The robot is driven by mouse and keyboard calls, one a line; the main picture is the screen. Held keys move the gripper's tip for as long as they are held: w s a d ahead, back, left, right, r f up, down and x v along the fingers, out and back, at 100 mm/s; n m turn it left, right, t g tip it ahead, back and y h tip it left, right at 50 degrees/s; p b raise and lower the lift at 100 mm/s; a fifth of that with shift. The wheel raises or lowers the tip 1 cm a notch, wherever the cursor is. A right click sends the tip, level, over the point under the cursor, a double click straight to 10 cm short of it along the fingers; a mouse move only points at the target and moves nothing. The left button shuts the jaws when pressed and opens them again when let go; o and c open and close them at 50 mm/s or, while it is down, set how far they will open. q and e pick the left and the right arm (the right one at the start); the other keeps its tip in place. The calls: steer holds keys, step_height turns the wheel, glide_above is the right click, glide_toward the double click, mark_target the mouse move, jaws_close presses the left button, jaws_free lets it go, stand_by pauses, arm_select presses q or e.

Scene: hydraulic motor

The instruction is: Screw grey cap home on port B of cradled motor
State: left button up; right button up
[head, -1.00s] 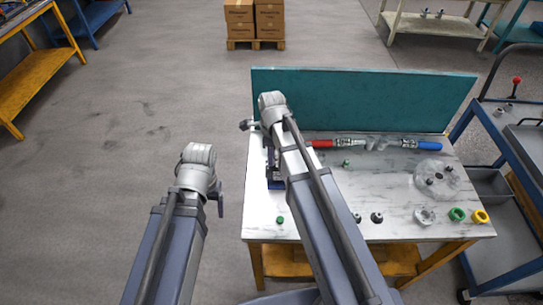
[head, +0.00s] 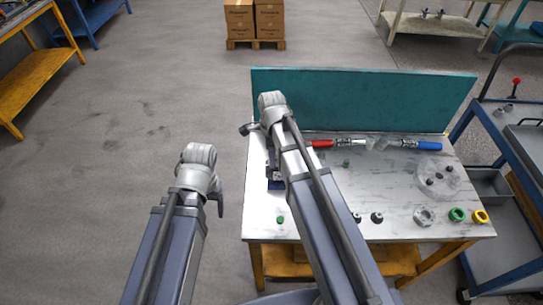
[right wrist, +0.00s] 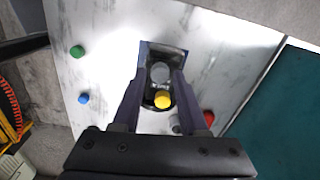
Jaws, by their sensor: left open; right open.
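The cradled motor (head: 275,184) stands at the left end of the table, mostly hidden behind my right arm in the head view. In the right wrist view its dark blue cradle (right wrist: 150,48) shows from above. The round grey cap (right wrist: 160,72) sits over the motor between the fingers of my right gripper (right wrist: 160,84), which is open. A yellow cap (right wrist: 162,100) sits beside the grey one. I cannot tell whether the fingers touch the grey cap, or how far it is seated. My left gripper (head: 220,204) is open and empty, left of the table.
Two torque wrenches, red (head: 322,143) and blue (head: 428,146), lie before the teal back panel (head: 365,100). A clear round dish (head: 452,182), dark caps (head: 377,217) and green (head: 457,214) and yellow (head: 480,216) rings are at the right. The table's middle is fairly clear.

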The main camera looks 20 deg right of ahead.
steer(key=n, duration=0.7)
steer(key=shift+c, duration=0.2)
jaws_close()
stand_by(0.5)
steer(key=m, duration=0.4)
steer(key=shift+m, duration=0.4)
steer(key=shift+f+m, duration=0.1)
steer(key=shift+m, duration=0.4)
steer(key=m, duration=0.4)
steer(key=shift+m, duration=0.3)
